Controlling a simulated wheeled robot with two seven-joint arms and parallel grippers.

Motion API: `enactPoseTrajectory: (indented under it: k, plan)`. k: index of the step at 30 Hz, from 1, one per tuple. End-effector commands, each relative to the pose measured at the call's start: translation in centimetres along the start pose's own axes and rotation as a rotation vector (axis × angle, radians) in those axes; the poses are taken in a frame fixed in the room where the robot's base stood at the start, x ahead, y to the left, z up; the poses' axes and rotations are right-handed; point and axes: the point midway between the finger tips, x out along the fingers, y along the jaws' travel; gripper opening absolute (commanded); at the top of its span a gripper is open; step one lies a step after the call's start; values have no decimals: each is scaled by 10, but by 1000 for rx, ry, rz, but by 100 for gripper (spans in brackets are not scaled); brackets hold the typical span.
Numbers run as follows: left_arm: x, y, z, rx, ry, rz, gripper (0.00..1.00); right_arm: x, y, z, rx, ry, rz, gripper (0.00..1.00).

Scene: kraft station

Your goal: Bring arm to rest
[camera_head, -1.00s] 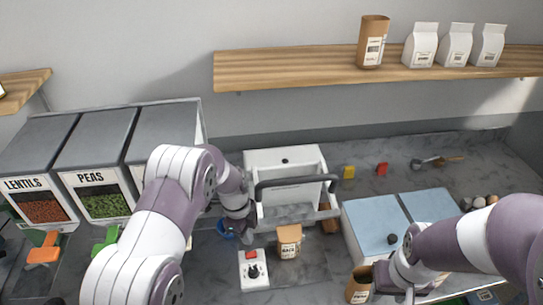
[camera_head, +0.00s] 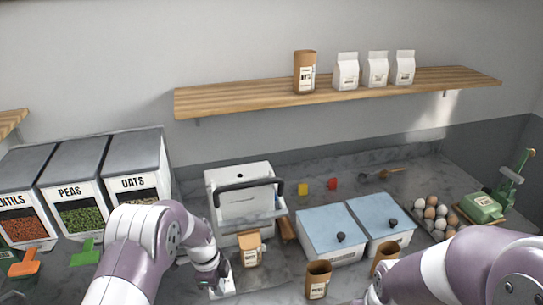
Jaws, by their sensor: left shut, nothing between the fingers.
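My left arm comes in from the lower left. Its gripper (camera_head: 212,284) is low over the counter, shut and empty, beside a white switch box (camera_head: 227,284) that it partly hides. My right arm comes in from the lower right. Its gripper (camera_head: 372,297) is at the bottom edge, close to a brown paper container (camera_head: 385,261). Its fingertips are cut off or hidden.
A white machine with a dark handle (camera_head: 250,183) stands behind a small labelled bag (camera_head: 250,250). Another brown container (camera_head: 318,280) stands between the arms. Blue-lidded bins (camera_head: 330,228), eggs (camera_head: 436,212) and a green device (camera_head: 483,207) are right. Food dispensers (camera_head: 75,190) stand left.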

Motion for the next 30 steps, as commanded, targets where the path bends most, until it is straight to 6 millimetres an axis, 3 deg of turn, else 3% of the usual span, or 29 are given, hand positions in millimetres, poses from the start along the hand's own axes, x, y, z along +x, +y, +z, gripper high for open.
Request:
enactPoseTrajectory:
  k: [8, 14, 17, 22, 26, 30]
  plan:
    - [9, 24, 5, -377, -30, 31, 0, 0, 0, 0, 0, -1, 0, 43]
    - [-1, 62, 10, -811, -79, 31, 0, 8, 0, 1, 0, 0, 0, 43]
    - [-15, 90, 12, -1096, -102, 0, 0, 20, 0, 2, 0, -1, 0, 43]
    - [-42, 161, 15, -1567, -95, -106, 0, 50, 0, 6, 0, -1, 0, 43]
    - [-53, 201, 15, -1631, -55, -173, 0, 68, 0, 8, 0, -1, 0, 43]
    - [-64, 198, 14, -1623, -1, -231, 0, 76, 0, 9, 0, -1, 0, 43]
